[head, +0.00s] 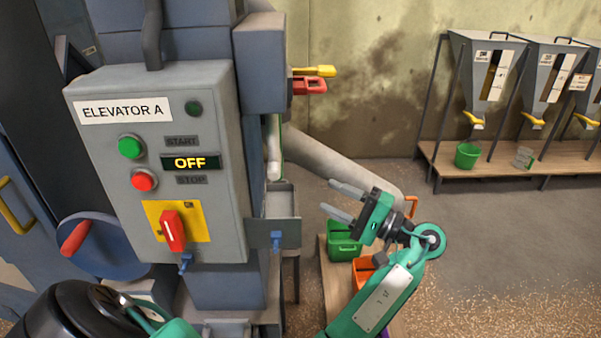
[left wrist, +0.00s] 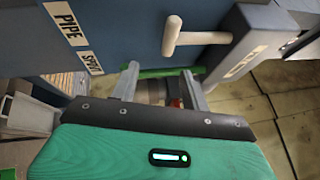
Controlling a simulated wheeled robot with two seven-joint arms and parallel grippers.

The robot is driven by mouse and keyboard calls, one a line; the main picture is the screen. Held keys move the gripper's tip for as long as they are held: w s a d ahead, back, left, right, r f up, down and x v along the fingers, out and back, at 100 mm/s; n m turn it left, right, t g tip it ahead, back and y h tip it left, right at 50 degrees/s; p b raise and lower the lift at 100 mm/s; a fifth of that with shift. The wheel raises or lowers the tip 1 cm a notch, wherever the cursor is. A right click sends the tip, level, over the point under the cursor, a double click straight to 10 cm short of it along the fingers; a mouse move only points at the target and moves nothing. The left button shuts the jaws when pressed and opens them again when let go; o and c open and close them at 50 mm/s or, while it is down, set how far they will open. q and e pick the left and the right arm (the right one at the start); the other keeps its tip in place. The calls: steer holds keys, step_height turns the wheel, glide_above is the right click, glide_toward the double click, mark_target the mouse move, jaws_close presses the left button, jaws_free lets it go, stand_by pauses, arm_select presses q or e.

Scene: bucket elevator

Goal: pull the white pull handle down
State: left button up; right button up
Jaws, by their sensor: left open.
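The white pull handle (left wrist: 184,37) is a cream T-shaped bar sticking out from a blue-grey panel in the left wrist view. It is a little above and beyond my left gripper (left wrist: 160,70), apart from its fingers. I cannot make out the pull handle surely in the head view.
The grey control box (head: 158,165) with an OFF display stands left of the gripper. Yellow and red levers (head: 312,78) stick out above. A green bin (head: 344,240) is below the gripper. Hoppers (head: 487,80) stand at the back right, with open floor in front.

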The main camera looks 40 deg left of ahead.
mark_target(279, 170)
arm_select(q)
steer(key=s+a+r+p, duration=0.1)
steer(key=a, duration=0.2)
steer(key=s+a+r+n+g+p, duration=0.1)
steer(key=s+a+r, duration=0.1)
steer(key=a, duration=0.2)
steer(key=s+a+r+n+g+p, duration=0.1)
steer(key=s+a, duration=0.1)
steer(key=a, duration=0.2)
steer(key=shift+r+p, duration=0.3)
steer(key=shift+r, duration=0.1)
steer(key=shift+s+a+h, duration=0.2)
steer(key=shift+a+h, duration=0.1)
steer(key=shift+a, duration=0.35)
arm_select(e)
steer(key=s, duration=0.2)
steer(key=s+r, duration=0.1)
steer(key=s, duration=0.1)
steer(key=shift+d, duration=0.3)
